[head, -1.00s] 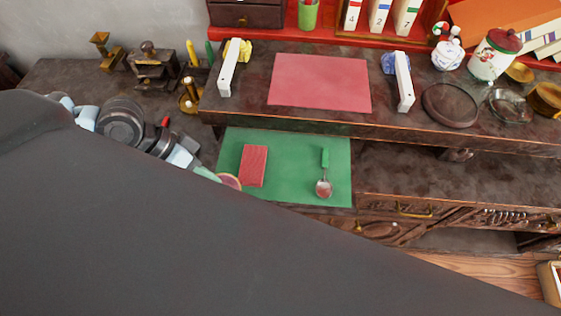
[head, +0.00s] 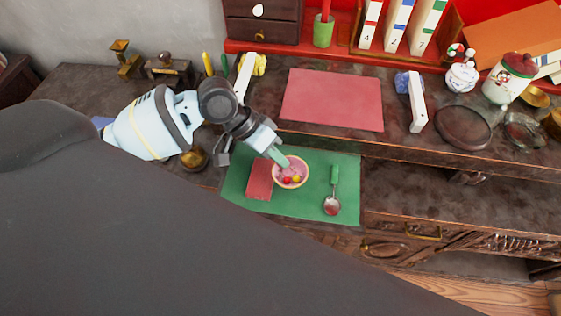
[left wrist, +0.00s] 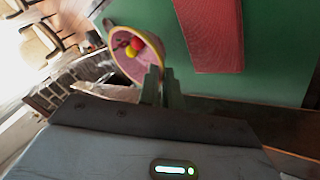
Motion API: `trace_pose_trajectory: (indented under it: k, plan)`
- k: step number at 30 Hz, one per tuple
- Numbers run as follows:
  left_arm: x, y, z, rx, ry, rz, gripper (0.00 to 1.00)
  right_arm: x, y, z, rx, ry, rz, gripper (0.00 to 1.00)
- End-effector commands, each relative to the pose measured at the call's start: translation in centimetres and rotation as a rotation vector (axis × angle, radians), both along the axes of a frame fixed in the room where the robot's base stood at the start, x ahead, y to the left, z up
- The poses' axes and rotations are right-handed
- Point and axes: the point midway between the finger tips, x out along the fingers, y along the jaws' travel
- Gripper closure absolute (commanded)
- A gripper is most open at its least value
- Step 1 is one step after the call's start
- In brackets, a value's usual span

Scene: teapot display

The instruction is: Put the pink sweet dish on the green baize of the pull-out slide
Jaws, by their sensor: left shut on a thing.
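The pink sweet dish (head: 291,179), a small round bowl with red and yellow sweets in it, shows over the green baize (head: 312,203) of the pull-out slide. My left gripper (head: 281,160) is shut on the dish's rim at its far left side. In the left wrist view the fingers (left wrist: 161,88) pinch the rim of the dish (left wrist: 151,31), with the baize (left wrist: 276,50) beside and behind it. I cannot tell whether the dish touches the baize. My right gripper is not in view.
A red block (head: 259,180) lies on the baize just left of the dish. A green-handled spoon (head: 333,190) lies to its right. The raised desk top with a pink mat (head: 332,100) stands behind. Bare baize shows between dish and spoon and at the front.

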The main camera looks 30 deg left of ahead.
Motion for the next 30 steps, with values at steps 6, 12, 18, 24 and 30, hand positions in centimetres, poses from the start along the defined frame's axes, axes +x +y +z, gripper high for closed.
trace_pose_trajectory:
  k: [6,12,18,24,30]
  plan:
    - [0.5,-0.2,0.0,0.0,-0.001,0.0,1.0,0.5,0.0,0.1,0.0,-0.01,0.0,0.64]
    - [0.6,-0.5,-2.2,0.001,0.004,0.0,1.0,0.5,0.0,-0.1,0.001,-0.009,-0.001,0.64]
    - [0.7,-0.4,-3.6,0.002,0.0,-0.001,1.0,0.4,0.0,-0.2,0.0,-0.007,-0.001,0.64]
    - [0.7,-0.5,-3.6,0.002,-0.002,-0.001,1.0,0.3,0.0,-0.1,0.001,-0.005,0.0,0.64]
    - [0.7,-0.5,-3.8,0.002,-0.002,-0.001,0.84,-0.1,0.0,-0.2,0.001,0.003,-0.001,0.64]
